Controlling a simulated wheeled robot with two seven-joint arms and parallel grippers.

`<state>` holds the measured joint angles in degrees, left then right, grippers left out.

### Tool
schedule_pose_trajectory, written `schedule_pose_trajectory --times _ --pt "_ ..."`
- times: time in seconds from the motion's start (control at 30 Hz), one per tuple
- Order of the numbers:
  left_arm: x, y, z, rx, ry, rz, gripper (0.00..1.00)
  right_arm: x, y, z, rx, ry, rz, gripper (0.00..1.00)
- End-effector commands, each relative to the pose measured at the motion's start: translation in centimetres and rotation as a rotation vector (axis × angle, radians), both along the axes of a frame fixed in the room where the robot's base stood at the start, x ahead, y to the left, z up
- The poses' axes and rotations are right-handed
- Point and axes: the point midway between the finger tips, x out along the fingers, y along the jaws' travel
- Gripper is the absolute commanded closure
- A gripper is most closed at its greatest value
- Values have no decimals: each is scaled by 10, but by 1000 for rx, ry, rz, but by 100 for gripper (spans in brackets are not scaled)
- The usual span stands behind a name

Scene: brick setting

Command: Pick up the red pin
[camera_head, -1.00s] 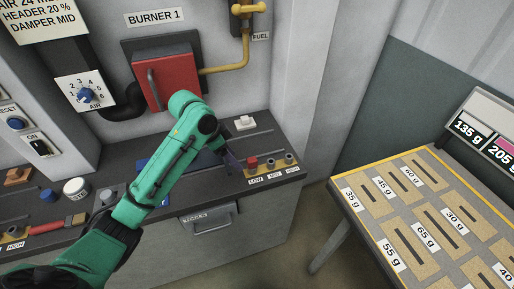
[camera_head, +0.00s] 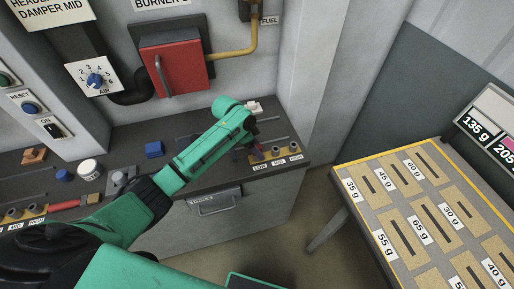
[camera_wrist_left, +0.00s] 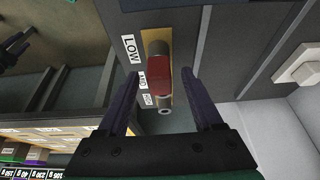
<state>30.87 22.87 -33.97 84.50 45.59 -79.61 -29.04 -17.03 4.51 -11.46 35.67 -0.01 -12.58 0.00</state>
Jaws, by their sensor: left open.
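The red pin (camera_wrist_left: 158,75) stands in the LOW/MID/HIGH socket strip on the bench's right part. In the head view its red top (camera_head: 257,154) shows only partly, behind my left gripper (camera_head: 259,144). In the left wrist view my left gripper (camera_wrist_left: 166,98) is open, with one dark finger on each side of the pin and gaps between. The pin is not gripped. The exact socket under it is hard to tell. A dark finger-like shape at the left wrist view's upper left edge may be my right gripper (camera_wrist_left: 15,50); its jaw state is unclear.
A white switch-like block (camera_wrist_left: 297,64) sits on the bench near the wall. A weight board (camera_head: 345,167) stands right, across a floor gap.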

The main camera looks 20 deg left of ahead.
Motion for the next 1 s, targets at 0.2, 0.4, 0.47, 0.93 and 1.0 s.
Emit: schedule_pose_trajectory --times 0.2,0.4,0.47,0.93,1.0 --pt "0 0 0 0 -1 0 55 -1 0 -1 0 2 0 50" --pt "0 0 0 0 0 1 100 -2 0 -1 -1 3 0 50" --pt "0 0 0 -1 -1 1 100 -2 0 -1 -1 4 0 50" --pt "2 0 36 -2 -7 1 100 -4 -1 -9 -1 7 0 50" --pt "1 0 54 -2 -6 0 100 -4 -1 -13 -1 7 0 50"
